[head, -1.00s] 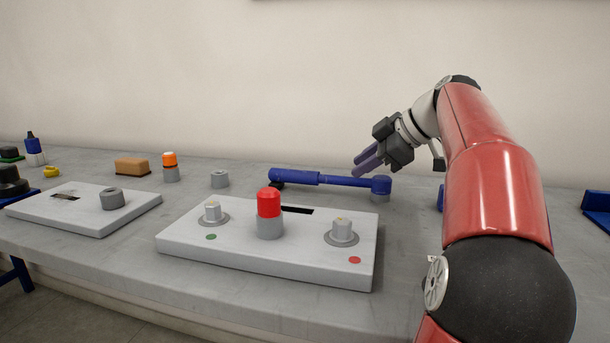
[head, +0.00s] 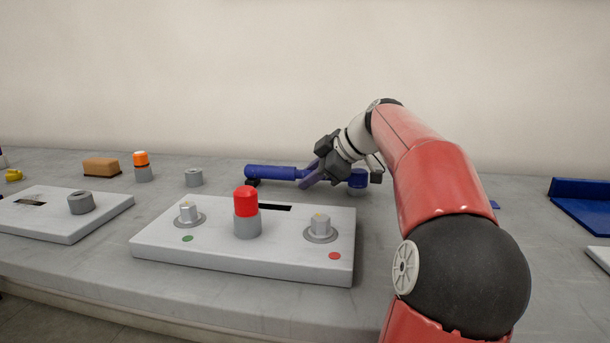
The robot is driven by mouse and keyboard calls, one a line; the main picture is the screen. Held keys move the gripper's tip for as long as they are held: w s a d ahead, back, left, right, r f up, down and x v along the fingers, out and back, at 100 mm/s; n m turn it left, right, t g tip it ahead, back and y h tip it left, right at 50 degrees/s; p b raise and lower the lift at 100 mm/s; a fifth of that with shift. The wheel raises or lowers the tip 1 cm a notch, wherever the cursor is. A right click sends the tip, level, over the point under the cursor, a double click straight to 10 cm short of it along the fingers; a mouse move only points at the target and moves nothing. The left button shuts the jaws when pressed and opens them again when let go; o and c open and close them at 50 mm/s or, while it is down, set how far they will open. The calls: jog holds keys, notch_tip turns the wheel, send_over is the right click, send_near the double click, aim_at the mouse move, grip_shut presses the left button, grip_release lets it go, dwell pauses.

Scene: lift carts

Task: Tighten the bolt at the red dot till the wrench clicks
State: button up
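The blue wrench (head: 272,172) lies across the back of the table, its handle to the left and its head (head: 357,179) to the right. Another bolt (head: 187,213) stands at the left by a green dot (head: 187,239).
A red-capped post (head: 246,213) stands between the two bolts. To the left are a second plate (head: 60,225) with a grey ring, a brown block (head: 101,167), an orange-capped cylinder (head: 142,168) and a grey socket (head: 193,177). A blue tray (head: 585,205) sits at the right.

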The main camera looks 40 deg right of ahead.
grip_shut()
